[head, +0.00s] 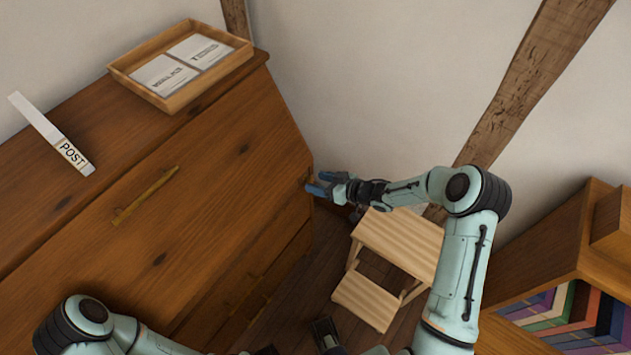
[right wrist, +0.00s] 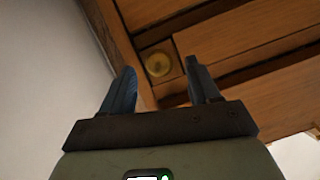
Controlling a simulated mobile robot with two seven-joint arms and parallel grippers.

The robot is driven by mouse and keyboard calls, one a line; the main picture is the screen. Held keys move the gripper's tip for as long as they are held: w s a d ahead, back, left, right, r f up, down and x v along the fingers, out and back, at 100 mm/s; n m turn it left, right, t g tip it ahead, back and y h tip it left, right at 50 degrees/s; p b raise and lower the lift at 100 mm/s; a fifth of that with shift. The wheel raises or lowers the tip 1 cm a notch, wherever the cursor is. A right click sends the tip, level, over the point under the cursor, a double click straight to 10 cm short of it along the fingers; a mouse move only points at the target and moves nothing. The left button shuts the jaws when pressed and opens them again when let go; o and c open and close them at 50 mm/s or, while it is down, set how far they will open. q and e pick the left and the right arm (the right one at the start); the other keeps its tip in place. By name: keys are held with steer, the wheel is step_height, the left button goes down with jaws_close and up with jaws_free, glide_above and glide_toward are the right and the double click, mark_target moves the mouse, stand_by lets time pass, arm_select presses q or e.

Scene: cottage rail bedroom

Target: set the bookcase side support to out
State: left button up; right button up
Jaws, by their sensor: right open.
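The bookcase side support appears to be the narrow wooden piece with a round brass knob (right wrist: 158,63) in the right wrist view. It is set in the front of the brown wooden desk-like cabinet (head: 230,130). My right gripper (head: 318,185) is at the cabinet's right front edge, with its blue fingers pointing at it. In the right wrist view my right gripper (right wrist: 163,88) is open, and the knob shows between and beyond its fingertips. No contact with the knob is visible. My left arm comes in at the bottom left; its gripper is not clearly shown.
A slatted wooden step stool (head: 398,240) stands on the floor below my right forearm. A shelf with books (head: 570,315) is at the lower right. A letter tray (head: 180,65) and a POST sign (head: 55,135) are on the cabinet. The wall (head: 370,75) is close behind.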

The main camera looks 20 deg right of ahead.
steer(key=shift+x, duration=0.95)
steer(key=shift+c, duration=0.2)
